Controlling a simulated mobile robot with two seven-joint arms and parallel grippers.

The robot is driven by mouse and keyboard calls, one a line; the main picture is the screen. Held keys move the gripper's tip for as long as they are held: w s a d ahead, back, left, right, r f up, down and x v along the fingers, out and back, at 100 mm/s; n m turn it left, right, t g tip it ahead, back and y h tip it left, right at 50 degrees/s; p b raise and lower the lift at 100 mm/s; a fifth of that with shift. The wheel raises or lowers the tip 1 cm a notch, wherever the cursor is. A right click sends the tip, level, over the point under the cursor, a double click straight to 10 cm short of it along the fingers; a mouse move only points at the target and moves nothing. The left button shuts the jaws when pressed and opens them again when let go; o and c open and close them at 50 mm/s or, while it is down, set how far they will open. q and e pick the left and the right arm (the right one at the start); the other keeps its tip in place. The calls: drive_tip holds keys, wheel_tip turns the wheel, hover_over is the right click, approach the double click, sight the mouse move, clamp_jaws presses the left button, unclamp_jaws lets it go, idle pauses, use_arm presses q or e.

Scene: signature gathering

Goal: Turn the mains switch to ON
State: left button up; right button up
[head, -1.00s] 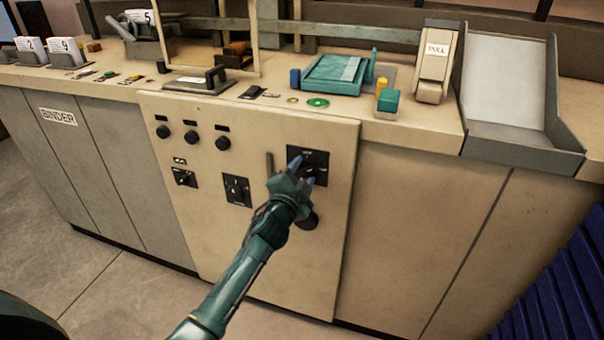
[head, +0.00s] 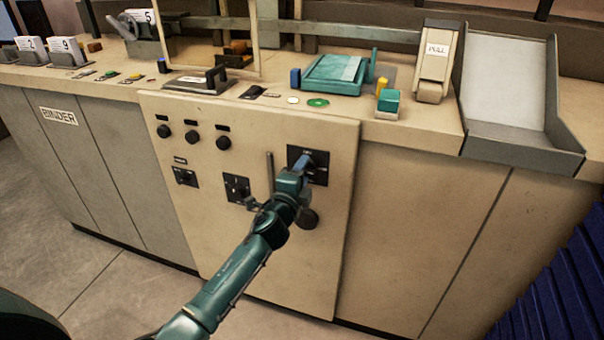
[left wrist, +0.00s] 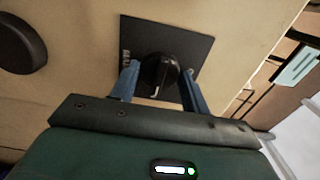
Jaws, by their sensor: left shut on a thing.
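The mains switch is a black rotary knob (left wrist: 158,74) on a square black plate (head: 318,174) at the upper right of the cream front panel. My left gripper (head: 304,164) reaches it from the front, its fingers covering much of the plate in the head view. In the left wrist view the two blue fingers stand on either side of the knob, and the gripper is shut on it. White lettering on the plate is too small to read, and I cannot tell which position the knob points to. My right gripper is not in view.
A round black knob (head: 308,218) sits just below the gripper, and an upright handle (head: 270,172) just left. Other switches (head: 237,187) and several round knobs (head: 192,137) are further left. The counter above holds a teal tray (head: 335,74) and a grey chute (head: 510,85).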

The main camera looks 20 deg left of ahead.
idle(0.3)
use_arm(q)
drive_tip(key=o, duration=1)
drive_tip(key=s, duration=1.3)
drive_tip(key=shift+s+a+p, duration=0.1)
drive_tip(key=shift+a+p, duration=0.15)
drive_tip(key=shift+p, duration=0.05)
